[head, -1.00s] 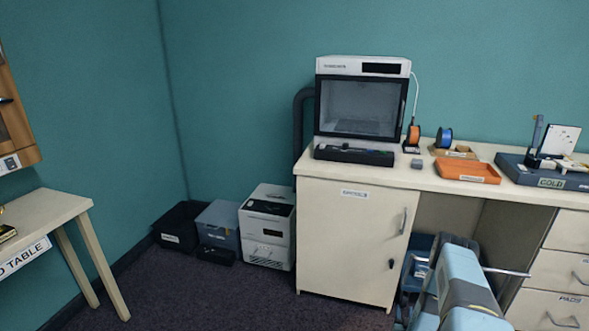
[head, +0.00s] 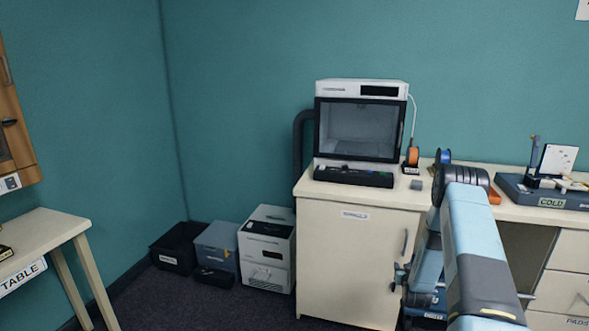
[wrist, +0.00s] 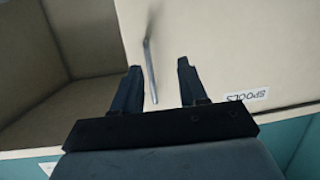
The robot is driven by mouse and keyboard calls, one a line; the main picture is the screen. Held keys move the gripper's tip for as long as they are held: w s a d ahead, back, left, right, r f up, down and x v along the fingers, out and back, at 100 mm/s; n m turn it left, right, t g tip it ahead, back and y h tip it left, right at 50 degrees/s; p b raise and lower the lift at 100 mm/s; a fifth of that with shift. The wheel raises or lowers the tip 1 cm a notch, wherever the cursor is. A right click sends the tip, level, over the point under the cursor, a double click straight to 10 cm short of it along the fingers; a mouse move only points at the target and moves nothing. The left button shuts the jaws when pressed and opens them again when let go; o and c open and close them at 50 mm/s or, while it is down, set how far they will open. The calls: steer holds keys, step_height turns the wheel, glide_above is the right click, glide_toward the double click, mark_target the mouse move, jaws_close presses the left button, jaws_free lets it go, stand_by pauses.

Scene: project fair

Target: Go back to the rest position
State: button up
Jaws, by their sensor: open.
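My gripper (wrist: 158,66) is open in the wrist view, with its two dark fingers apart and nothing held between them. It faces the pale cabinet (wrist: 230,45), whose label reads SPOOLS upside down. The cabinet's thin handle (wrist: 151,70) shows between the fingers in the picture; I see no grip on it. In the head view my blue arm rises at the right, in front of the bench, and the cabinet (head: 350,265) looks closed just left of it. The fingers cannot be made out clearly there.
A 3D-printer-like enclosure (head: 360,125) stands on the cabinet top, with an orange spool (head: 412,157) beside it. A white box (head: 266,250), a grey bin (head: 216,245) and a black bin (head: 174,250) sit on the floor. A table (head: 45,235) is at left. Open floor lies between.

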steer(key=w+a+r+g, duration=0.1)
steer(key=a+r, duration=0.1)
steer(key=r, duration=0.9)
steer(key=a+r+g, duration=0.1)
steer(key=a+r, duration=0.2)
steer(key=r, duration=0.8)
steer(key=s+a+r+n+g+y, duration=0.1)
steer(key=s+a+r, duration=0.3)
steer(key=r, duration=0.5)
steer(key=s+a+r+g, duration=0.2)
steer(key=s+r, duration=0.5)
steer(key=r, duration=0.2)
steer(key=s+a+r+g, duration=0.1)
steer(key=s+a+r, duration=0.3)
steer(key=s, duration=0.5)
steer(key=s+a+r+g, duration=0.1)
steer(key=s+a+r, duration=0.1)
steer(key=s+r, duration=0.6)
steer(key=s+a+g, duration=0.1)
steer(key=s+a, duration=0.1)
steer(key=s, duration=0.9)
steer(key=s+a+g+y, duration=0.1)
steer(key=s+a, duration=0.1)
steer(key=s, duration=1)
steer(key=shift+r+y, duration=0.2)
steer(key=shift+y, duration=0.1)
steer(key=shift+c, duration=0.3)
